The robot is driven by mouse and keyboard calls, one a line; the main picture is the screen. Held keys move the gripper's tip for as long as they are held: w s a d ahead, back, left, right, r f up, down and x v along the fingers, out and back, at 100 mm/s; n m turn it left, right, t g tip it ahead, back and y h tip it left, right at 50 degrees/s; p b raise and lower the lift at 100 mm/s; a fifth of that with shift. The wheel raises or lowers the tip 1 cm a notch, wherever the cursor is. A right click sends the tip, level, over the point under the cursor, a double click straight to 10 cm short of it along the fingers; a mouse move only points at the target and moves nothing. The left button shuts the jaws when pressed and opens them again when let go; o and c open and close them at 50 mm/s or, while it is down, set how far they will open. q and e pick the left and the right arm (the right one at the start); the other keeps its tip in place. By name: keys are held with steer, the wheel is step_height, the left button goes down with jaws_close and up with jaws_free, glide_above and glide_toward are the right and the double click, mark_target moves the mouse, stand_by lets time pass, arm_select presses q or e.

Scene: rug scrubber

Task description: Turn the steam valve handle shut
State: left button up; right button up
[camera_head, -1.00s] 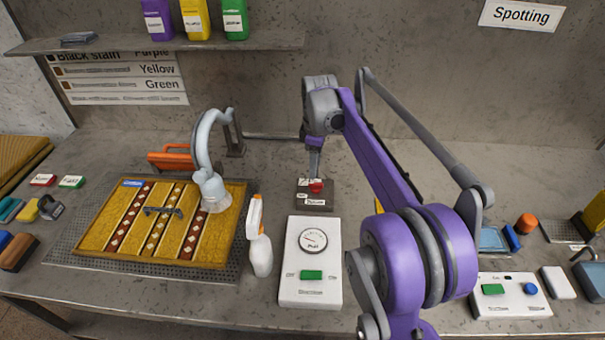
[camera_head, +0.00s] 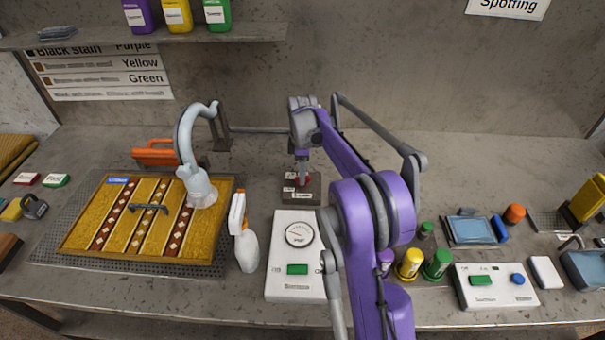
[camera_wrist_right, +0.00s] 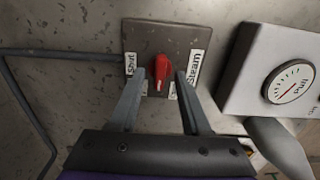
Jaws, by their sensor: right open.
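The steam valve is a dark plate (camera_head: 300,197) on the bench, behind the white gauge box. In the right wrist view the plate (camera_wrist_right: 190,35) carries a red handle (camera_wrist_right: 162,70), with a "Shut" label on the left and a "Steam" label on the right. The handle lies nearly upright in that view, slightly tilted. My right gripper (camera_head: 302,178) points down over the valve. Its open fingers stand on either side of the handle, with gaps visible between them and it. The fingers partly cover smaller labels. My left gripper is out of view.
A white box (camera_head: 283,278) with gauge and green button stands in front of the valve. A spray bottle (camera_head: 244,240) and a yellow rug (camera_head: 80,235) under a grey nozzle (camera_head: 201,190) are left. Capped jars (camera_head: 437,264) and a second white box (camera_head: 496,290) are right.

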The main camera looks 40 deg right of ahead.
steer(key=shift+f, duration=0.4)
jaws_close()
